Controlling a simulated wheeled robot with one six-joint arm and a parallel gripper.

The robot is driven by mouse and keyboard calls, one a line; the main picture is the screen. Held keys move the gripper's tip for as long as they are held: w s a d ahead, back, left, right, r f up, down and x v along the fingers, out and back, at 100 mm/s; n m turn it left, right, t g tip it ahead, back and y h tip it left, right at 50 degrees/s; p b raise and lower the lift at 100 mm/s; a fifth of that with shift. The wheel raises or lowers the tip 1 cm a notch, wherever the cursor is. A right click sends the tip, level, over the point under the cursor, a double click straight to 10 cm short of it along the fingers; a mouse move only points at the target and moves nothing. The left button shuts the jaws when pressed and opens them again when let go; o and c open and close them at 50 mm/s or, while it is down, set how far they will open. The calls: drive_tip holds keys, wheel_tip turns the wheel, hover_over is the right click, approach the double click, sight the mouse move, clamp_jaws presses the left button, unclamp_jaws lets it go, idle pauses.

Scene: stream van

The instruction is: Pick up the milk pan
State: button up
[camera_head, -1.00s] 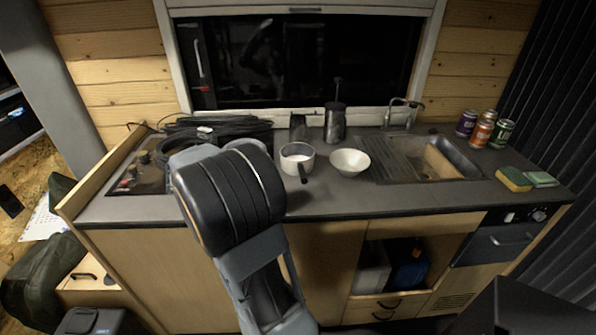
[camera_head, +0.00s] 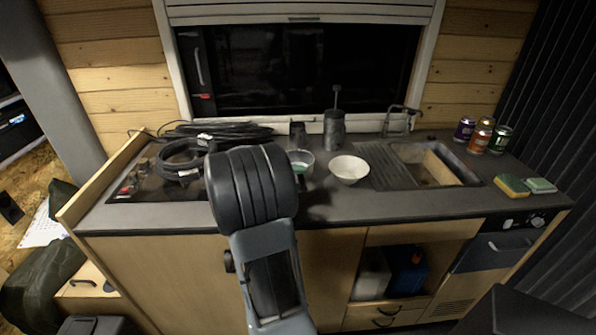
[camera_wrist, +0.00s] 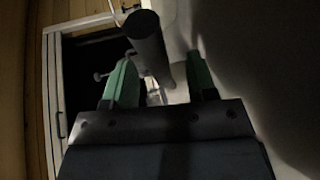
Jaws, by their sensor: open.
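The milk pan (camera_head: 308,159), pale with a dark handle, stands on the counter left of a white bowl (camera_head: 349,168). My arm hides its left and front parts in the head view. A green fingertip of my gripper shows against the pan there. In the wrist view my gripper (camera_wrist: 161,78) is open, its two green fingers apart. A dark rounded bar, which looks like the pan's handle (camera_wrist: 148,45), lies between and beyond the fingers. I cannot tell whether either finger touches it. The pale area at right in that view is too unclear to name.
A dark cup (camera_head: 298,135) and a tall dark pot (camera_head: 334,128) stand behind the pan. A coiled black cable (camera_head: 182,165) lies on the left. The sink (camera_head: 440,165), several cans (camera_head: 480,138) and sponges (camera_head: 512,186) are at right. The counter's front strip is clear.

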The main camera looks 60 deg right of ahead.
drive_tip(key=shift+x, duration=0.8)
clamp_jaws()
